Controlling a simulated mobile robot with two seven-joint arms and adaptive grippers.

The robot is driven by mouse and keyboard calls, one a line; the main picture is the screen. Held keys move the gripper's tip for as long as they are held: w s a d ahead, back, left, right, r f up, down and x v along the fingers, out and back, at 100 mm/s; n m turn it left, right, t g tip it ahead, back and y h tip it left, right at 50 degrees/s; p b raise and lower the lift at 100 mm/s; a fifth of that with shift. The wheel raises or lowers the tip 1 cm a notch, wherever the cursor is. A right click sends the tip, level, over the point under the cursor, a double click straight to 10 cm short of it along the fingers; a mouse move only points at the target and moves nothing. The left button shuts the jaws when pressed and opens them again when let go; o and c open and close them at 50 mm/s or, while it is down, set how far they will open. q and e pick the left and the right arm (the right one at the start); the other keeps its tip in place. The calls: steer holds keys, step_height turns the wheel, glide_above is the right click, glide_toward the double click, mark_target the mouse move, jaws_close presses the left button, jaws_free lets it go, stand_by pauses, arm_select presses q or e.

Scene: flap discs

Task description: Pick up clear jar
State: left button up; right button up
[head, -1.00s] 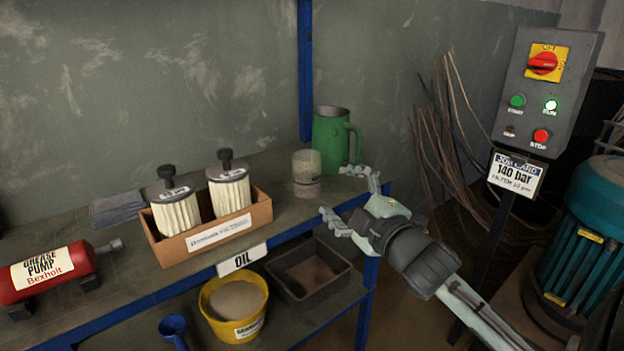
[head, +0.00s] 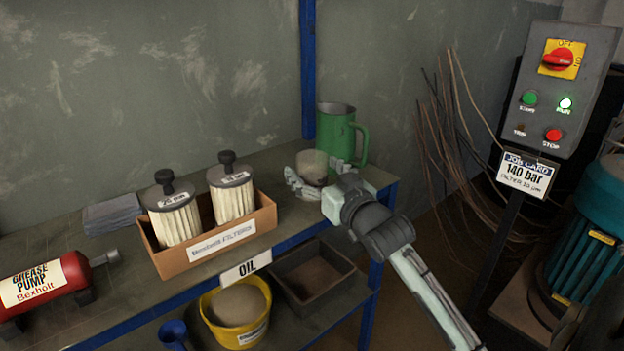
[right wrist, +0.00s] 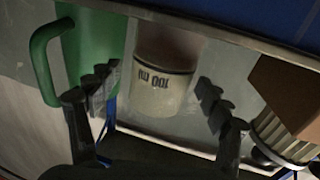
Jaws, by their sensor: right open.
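The clear jar (head: 312,164) stands on the upper shelf, just in front of the green jug. In the right wrist view the jar (right wrist: 160,85) shows a dark line and "100" lettering, and sits between the two spread fingers. My right gripper (head: 322,180) is open at the jar, with one finger on its left side and the other to its right. The gripper hides the jar's lower part in the head view. The right gripper (right wrist: 155,110) does not appear closed on the jar. My left gripper is not in view.
A green jug (head: 337,133) stands right behind the jar. A cardboard box (head: 215,245) with two pleated filters is to the left. A red grease pump (head: 45,283) lies farther left. A blue post (head: 308,70) rises behind. A control box (head: 555,90) stands at right.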

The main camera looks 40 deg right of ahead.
steer(key=shift+w, duration=0.65)
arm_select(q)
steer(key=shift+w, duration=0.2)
arm_select(e)
steer(key=c, duration=1.3)
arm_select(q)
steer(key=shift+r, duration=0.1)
arm_select(e)
steer(key=shift+r, duration=0.1)
steer(key=shift+c, duration=0.2)
